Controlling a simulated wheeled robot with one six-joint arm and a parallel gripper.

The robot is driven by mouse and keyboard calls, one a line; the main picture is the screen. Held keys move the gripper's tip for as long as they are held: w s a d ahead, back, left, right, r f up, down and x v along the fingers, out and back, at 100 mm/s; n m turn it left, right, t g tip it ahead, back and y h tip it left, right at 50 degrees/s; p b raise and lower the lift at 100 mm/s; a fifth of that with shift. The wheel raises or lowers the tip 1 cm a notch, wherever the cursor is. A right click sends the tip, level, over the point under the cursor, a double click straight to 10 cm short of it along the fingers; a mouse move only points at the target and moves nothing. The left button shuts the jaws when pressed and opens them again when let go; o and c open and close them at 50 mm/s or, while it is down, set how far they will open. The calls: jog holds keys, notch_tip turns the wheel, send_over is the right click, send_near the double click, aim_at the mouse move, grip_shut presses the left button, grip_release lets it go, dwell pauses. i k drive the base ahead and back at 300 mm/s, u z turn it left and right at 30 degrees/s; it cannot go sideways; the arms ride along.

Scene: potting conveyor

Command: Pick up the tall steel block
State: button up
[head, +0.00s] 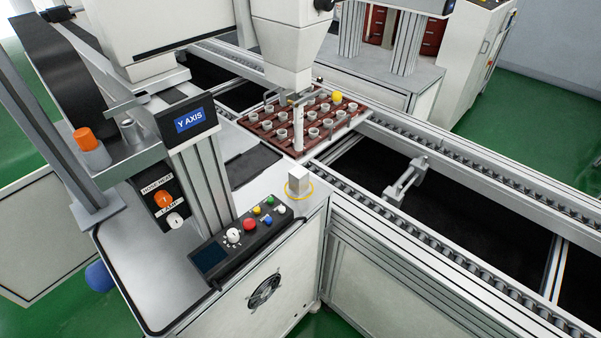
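The steel block (298,181) is a small upright light-grey block. It stands near the back right corner of the grey machine cabinet's top (165,265), with a thin yellow ring (308,194) around its base. The block is in plain view and nothing touches its sides or top. My gripper is not in view.
A button panel (244,239) is just left and in front of the block. A dispensing head (288,40) hangs over a red-brown tray (262,139) of small cups behind it. Conveyor rails (480,190) run along the right. A "Y AXIS" column (205,165) stands left.

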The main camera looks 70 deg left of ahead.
aim_at(299, 177)
jog(key=u, duration=0.75)
jog(key=i, duration=0.9)
jog(key=u, duration=0.95)
